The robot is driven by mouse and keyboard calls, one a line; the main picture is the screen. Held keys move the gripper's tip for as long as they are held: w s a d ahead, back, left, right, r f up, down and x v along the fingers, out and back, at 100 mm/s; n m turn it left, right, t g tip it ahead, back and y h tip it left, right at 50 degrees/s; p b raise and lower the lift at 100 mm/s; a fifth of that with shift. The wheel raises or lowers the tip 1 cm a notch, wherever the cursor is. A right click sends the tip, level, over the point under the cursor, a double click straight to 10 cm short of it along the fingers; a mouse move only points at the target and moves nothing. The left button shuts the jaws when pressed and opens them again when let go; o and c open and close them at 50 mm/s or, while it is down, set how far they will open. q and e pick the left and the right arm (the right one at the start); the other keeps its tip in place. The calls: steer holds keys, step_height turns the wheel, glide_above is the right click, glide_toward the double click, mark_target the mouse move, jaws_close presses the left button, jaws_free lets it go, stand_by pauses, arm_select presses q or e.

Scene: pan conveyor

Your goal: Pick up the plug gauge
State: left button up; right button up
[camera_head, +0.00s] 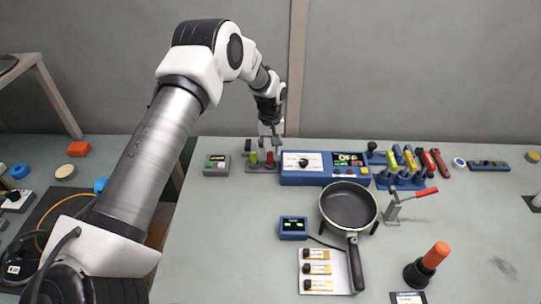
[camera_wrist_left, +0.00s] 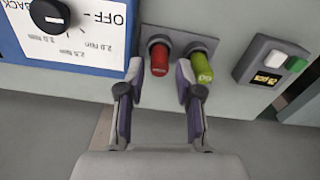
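Two plug-gauge-like handles, one red (camera_head: 270,158) and one green (camera_head: 253,158), stand in a small grey holder (camera_head: 261,169) at the back of the bench. In the left wrist view the red handle (camera_wrist_left: 159,60) and the green handle (camera_wrist_left: 201,68) sit side by side; the green one bears pale lettering. My left gripper (camera_head: 271,136) is above the holder, open and empty. In the left wrist view its fingertips (camera_wrist_left: 158,72) are spread to either side of the red handle in the picture; the right fingertip lies near the green one. I cannot tell whether they touch.
A blue control box (camera_head: 302,170) stands close on the right of the holder, and a grey button box (camera_head: 216,165) on its left. A pan (camera_head: 348,206), a small blue display (camera_head: 293,228) and a lever press (camera_head: 395,207) stand further right.

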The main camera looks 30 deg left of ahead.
mark_target(270, 154)
arm_select(q)
steer(key=f, duration=0.4)
steer(key=shift+w+a+f+p, duration=0.1)
steer(key=shift+w+a+p, duration=0.2)
steer(key=shift+w, duration=0.1)
steer(key=shift+s+d+r, duration=0.15)
steer(key=shift+r, duration=0.05)
steer(key=shift+c, duration=0.4)
jaws_close()
steer(key=shift+s, duration=0.1)
